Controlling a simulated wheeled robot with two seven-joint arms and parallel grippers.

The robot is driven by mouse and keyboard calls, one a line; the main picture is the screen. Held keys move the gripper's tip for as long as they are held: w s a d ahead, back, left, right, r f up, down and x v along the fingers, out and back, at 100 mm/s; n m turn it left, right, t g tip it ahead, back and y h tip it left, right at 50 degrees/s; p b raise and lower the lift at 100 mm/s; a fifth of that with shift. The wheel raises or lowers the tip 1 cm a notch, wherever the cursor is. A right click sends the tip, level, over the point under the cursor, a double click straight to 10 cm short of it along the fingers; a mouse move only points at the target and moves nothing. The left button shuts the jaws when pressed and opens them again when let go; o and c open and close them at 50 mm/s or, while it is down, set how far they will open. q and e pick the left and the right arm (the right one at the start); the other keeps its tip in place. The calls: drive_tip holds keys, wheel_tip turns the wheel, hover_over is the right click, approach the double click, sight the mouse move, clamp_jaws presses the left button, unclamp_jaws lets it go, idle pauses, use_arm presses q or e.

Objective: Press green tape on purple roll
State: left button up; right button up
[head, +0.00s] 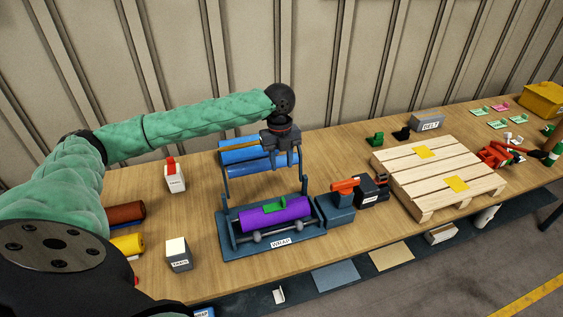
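The purple roll (258,217) lies across the dark blue stand (229,242) labelled WRAP on the table. A small green piece of tape (282,206) rests on top of the purple roll, near its middle. My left gripper (283,158) points down behind and above the purple roll, at the right end of the blue rolls, apart from the green tape. Its fingers are small and dark against the stand, so their opening is unclear. My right gripper is out of view.
Blue rolls (243,156) sit at the stand's back. An orange-handled device (345,186) stands right of it. A wooden pallet (440,173) with yellow patches lies farther right. White-labelled blocks (178,254) and red and yellow rolls (128,244) are at left.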

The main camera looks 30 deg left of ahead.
use_arm(q)
drive_tip(key=shift+r, duration=0.3)
drive_tip(key=shift+w, duration=0.1)
drive_tip(key=w+r, duration=0.1)
drive_tip(key=w, duration=0.1)
drive_tip(key=w+r, duration=0.2)
idle(0.9)
drive_tip(key=shift+f, duration=0.1)
idle(0.4)
